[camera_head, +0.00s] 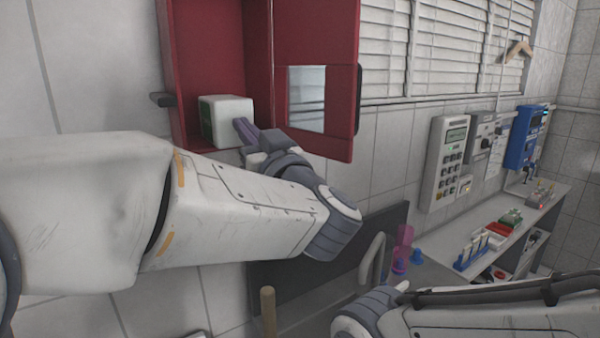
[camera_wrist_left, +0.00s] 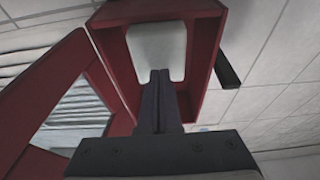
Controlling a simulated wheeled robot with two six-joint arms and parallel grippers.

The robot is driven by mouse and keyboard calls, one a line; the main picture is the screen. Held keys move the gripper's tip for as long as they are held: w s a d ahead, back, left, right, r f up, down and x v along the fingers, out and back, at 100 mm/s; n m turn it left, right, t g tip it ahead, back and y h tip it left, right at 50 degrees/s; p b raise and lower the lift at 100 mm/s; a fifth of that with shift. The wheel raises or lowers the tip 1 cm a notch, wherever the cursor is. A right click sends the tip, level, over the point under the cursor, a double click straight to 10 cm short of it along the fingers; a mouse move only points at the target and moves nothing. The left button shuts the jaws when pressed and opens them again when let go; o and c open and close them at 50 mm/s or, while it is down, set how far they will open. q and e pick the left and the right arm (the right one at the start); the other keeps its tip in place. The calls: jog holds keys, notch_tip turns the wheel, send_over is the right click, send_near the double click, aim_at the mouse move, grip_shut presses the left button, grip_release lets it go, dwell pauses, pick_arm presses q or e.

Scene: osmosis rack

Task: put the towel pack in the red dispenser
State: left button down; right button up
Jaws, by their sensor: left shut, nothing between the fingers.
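The red dispenser (camera_head: 209,50) hangs on the wall with its door (camera_head: 316,40) swung open to the right. The white towel pack (camera_head: 232,108), with a dark green side, sits inside at the bottom of the dispenser. My left gripper (camera_head: 242,127) is shut and empty, its fingertips at the pack's right front. In the left wrist view the shut fingers (camera_wrist_left: 157,75) point at the white face of the pack (camera_wrist_left: 157,45), inside the red dispenser walls (camera_wrist_left: 208,100). Whether the tips touch the pack cannot be told. My right arm shows at the lower right; its gripper is not visible.
The open door, with a window (camera_head: 306,98), stands close to my left wrist. A grey tap (camera_head: 373,262) and a pink-purple item (camera_head: 403,240) are below. A shelf with a tube rack (camera_head: 472,252) and wall devices (camera_head: 445,160) are at right.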

pick_arm(q)
jog(key=shift+w+a, duration=0.1)
jog(key=shift+w+a, duration=0.35)
jog(key=shift+w, duration=0.2)
jog(key=shift+w+a, duration=0.35)
jog(key=shift+w, duration=0.2)
jog(key=shift+w+a, duration=0.25)
jog(key=shift+w, duration=0.15)
